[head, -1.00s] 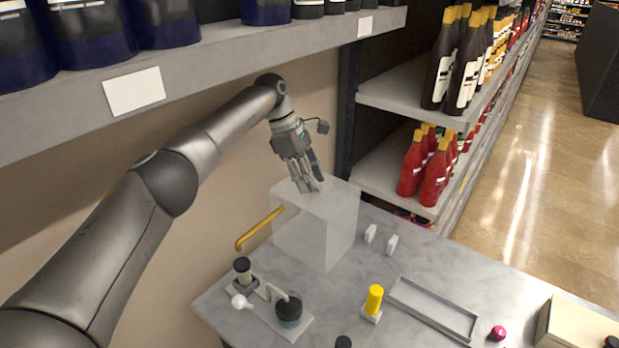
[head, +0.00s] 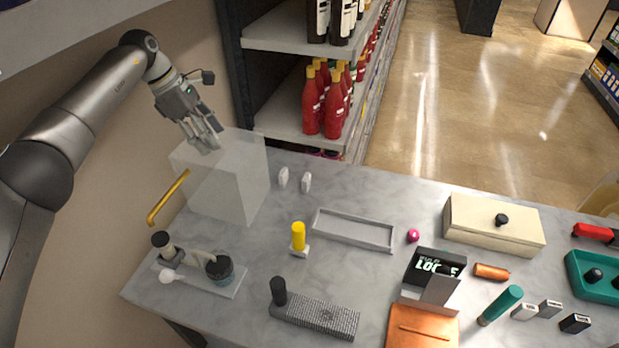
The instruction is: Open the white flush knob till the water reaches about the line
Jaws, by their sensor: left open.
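A small white round knob (head: 166,277) sits at the left front of a pump-like assembly on a pale base plate (head: 228,288). The assembly has a black-topped post (head: 161,240) and a dark round container with a black top (head: 219,268). A translucent, box-shaped tank (head: 245,185) stands behind it, with a golden bent pipe (head: 168,198) at its left. I cannot make out water or a line. My left gripper (head: 208,140) is open and empty over the tank's top, away from the white knob; whether it touches the tank is unclear. My right gripper is not in view.
Two small white pieces (head: 295,180) stand right of the tank. A yellow-topped piece (head: 298,237), grey tray (head: 353,230), textured grey block (head: 320,315) and cream box (head: 493,226) are on the table. Shelves with bottles (head: 327,97) stand behind. Bare tabletop lies between the items.

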